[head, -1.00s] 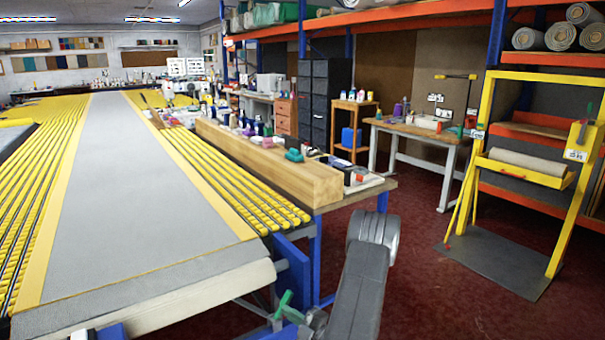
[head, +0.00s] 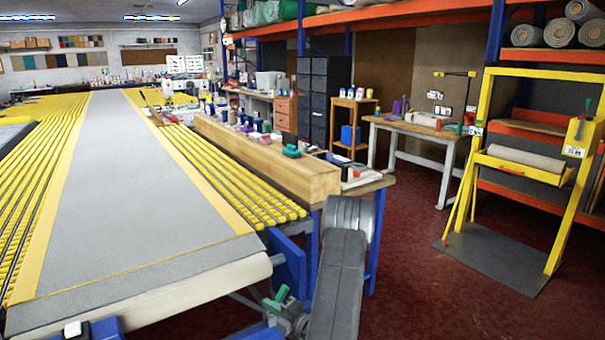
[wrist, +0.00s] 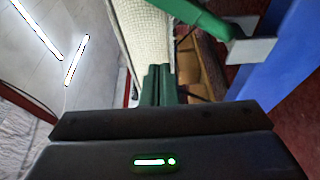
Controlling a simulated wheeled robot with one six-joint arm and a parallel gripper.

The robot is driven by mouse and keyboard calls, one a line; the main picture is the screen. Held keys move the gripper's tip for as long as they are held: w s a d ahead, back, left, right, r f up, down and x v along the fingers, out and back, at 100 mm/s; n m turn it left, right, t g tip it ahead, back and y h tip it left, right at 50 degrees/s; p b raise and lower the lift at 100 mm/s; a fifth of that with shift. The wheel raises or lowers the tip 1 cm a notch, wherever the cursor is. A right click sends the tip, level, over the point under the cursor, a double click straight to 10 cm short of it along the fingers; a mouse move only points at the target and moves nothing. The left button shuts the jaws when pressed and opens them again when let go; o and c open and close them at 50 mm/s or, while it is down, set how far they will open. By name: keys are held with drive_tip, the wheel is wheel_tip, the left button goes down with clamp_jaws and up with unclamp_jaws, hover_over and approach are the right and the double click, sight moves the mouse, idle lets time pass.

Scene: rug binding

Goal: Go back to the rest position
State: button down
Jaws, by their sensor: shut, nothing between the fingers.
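My gripper (wrist: 158,86) shows in the wrist view as two dark green fingers close together, shut and empty, beyond the black housing with a green light. A green lever (wrist: 200,18) on a grey bracket is at the upper right of the fingers in the wrist view. A similar green lever (head: 278,298) is at the table's near corner, left of my arm.
The long table carries a grey rug (head: 140,190) between yellow rollers (head: 215,175). A wooden beam (head: 265,162) lies along its right side. A yellow frame (head: 483,155) with a rolled rug stands at right. The red floor (head: 415,270) between is clear.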

drive_tip(key=s+a+f+n+h+b, duration=0.2)
drive_tip(key=s+a+f+n+b, duration=0.1)
drive_tip(key=a+f+n+b, duration=0.25)
drive_tip(key=s+a+r+p+v, duration=0.1)
drive_tip(key=p+v, duration=0.1)
drive_tip(key=v, duration=0.6)
drive_tip(key=shift+s+d+r+n+g, duration=0.2)
drive_tip(key=shift+d+r+n+g, duration=0.05)
drive_tip(key=shift+r+n+g, duration=0.1)
drive_tip(key=shift+s+a+f, duration=0.1)
